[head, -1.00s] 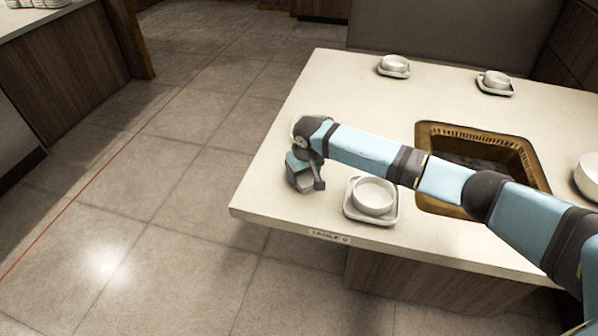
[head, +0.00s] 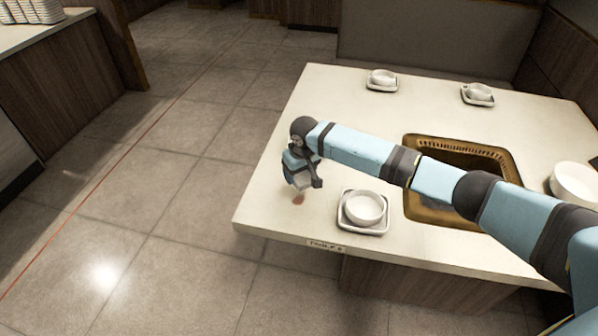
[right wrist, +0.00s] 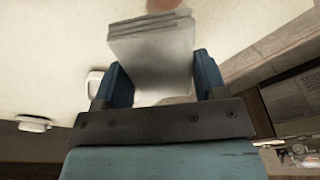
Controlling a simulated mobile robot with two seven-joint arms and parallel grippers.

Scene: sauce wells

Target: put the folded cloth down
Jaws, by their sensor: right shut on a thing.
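My right gripper (head: 303,183) is over the left part of the table (head: 330,95), left of the nearest bowl. In the right wrist view the gripper (right wrist: 160,75) is shut on the folded cloth (right wrist: 150,42), a pale grey layered square between the two blue fingers. The cloth seems to be held above the tabletop; the exact gap is hard to tell. In the head view the cloth is mostly hidden by the gripper. A reddish stain (head: 298,199) shows on the table just below the gripper. My left gripper is not in view.
A white bowl (head: 363,207) on a square saucer stands right of the gripper. Two more bowls stand at the back. A brass-rimmed well (head: 425,207) lies under my arm, and a larger bowl (head: 574,183) is at the right.

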